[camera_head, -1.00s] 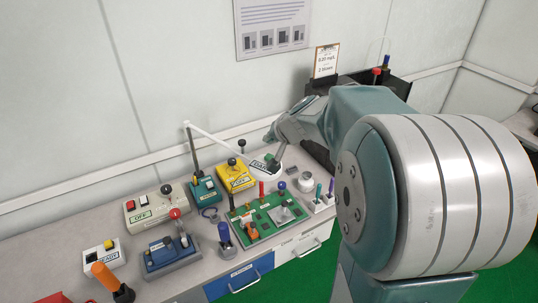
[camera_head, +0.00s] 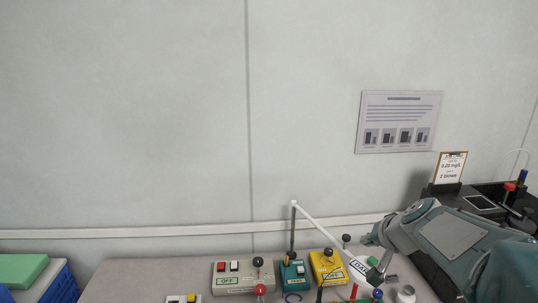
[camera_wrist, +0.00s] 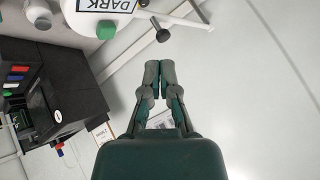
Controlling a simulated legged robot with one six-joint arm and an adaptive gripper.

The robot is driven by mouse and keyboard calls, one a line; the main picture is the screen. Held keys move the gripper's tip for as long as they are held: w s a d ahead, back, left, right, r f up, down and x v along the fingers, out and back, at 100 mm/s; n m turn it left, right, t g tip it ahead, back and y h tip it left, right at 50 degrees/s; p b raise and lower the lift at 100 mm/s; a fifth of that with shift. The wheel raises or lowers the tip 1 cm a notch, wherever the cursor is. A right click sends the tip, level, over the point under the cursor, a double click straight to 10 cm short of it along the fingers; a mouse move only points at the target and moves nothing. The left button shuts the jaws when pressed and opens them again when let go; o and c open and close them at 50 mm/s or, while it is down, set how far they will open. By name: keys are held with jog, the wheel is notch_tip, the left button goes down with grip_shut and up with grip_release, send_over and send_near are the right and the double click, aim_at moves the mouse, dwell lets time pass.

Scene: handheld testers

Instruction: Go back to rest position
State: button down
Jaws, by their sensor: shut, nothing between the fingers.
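My gripper (camera_wrist: 159,72) shows in the wrist view with its two fingers together and nothing between them. In the head view my gripper (camera_head: 370,240) is small and partly hidden at the end of my arm, above the right part of the bench. A white device labelled DARK (camera_wrist: 101,6) is near the top left of the wrist view, apart from the fingers. It also shows below my arm in the head view (camera_head: 362,268).
The bench (camera_head: 130,275) holds a beige OFF box (camera_head: 232,283), a teal tester (camera_head: 293,275) and a yellow tester (camera_head: 327,266). A black organizer (camera_wrist: 68,90) and a clipboard (camera_head: 452,166) are at the right. Blue crates (camera_head: 62,288) stand at left.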

jog(key=s+a+n+g, duration=0.1)
jog(key=s+a+n, duration=0.2)
jog(key=s, duration=0.8)
jog(key=s+a+f+n+g+h, duration=0.1)
jog(key=s+a+n, duration=0.2)
jog(key=s+a, duration=0.4)
jog(key=s, duration=0.4)
jog(key=shift+f+g+h, duration=0.2)
jog(key=shift+g+h, duration=0.1)
jog(key=shift+g, duration=0.1)
